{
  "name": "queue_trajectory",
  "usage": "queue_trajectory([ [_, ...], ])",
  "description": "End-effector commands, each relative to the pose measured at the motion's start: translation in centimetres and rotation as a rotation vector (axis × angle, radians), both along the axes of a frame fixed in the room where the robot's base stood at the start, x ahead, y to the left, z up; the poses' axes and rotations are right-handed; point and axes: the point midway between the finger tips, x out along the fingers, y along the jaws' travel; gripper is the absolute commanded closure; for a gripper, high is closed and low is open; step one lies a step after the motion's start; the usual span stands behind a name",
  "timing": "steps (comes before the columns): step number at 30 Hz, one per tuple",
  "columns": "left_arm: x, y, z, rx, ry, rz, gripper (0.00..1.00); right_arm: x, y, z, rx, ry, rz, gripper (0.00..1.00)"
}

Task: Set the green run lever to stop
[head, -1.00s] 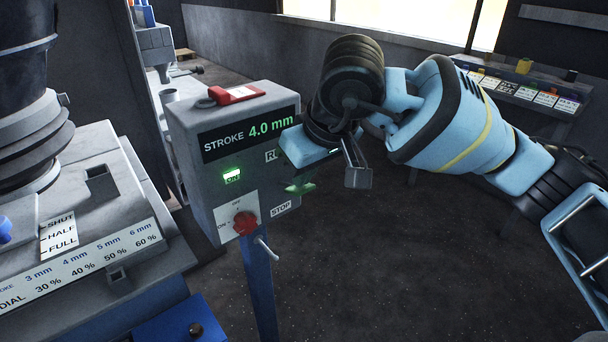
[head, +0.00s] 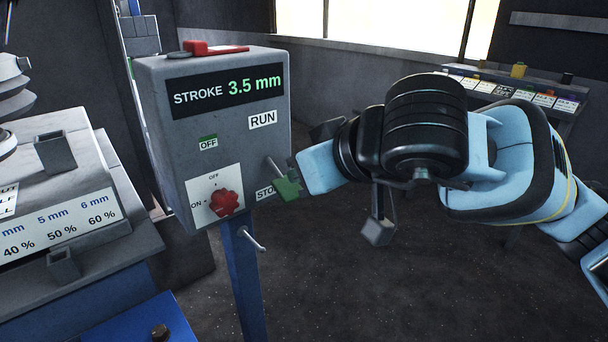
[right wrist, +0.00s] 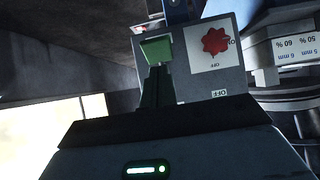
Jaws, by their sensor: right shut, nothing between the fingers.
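The grey control box (head: 160,120) stands on a blue post. Its green lever (head: 287,188) is on the right side, angled down toward the partly covered STOP label (head: 265,193) and away from the RUN label (head: 263,120). My right gripper (head: 294,177) is shut and empty, its tips close against the lever's green handle; I cannot tell if they touch. The right wrist view shows the green handle (right wrist: 155,48) just beyond my shut fingers (right wrist: 157,75). The small indicator (head: 208,143) reads OFF. The display reads STROKE 3.5 mm. My left gripper is not in view.
A red rotary knob (head: 224,203) is on the box front, and a red piece (head: 215,49) lies on its top. A grey machine (head: 60,190) with percentage scales stands at left. A labelled rack (head: 520,95) is at back right. The floor at lower right is clear.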

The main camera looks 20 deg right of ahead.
Motion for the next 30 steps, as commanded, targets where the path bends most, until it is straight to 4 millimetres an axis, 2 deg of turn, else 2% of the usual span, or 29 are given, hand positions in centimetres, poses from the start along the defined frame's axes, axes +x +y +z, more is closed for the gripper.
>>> queue_trajectory([
  [13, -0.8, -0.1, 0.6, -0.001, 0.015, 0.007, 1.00, 0.0, 0.0, 1.5, -0.001, 0.001, 0.001, 1.00],
  [27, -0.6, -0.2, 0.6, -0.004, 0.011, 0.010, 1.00, 0.0, 0.0, 1.5, -0.001, 0.003, 0.000, 1.00],
  [30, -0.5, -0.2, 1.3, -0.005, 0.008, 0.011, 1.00, -0.4, -0.2, 3.0, -0.001, 0.000, 0.000, 1.00],
])
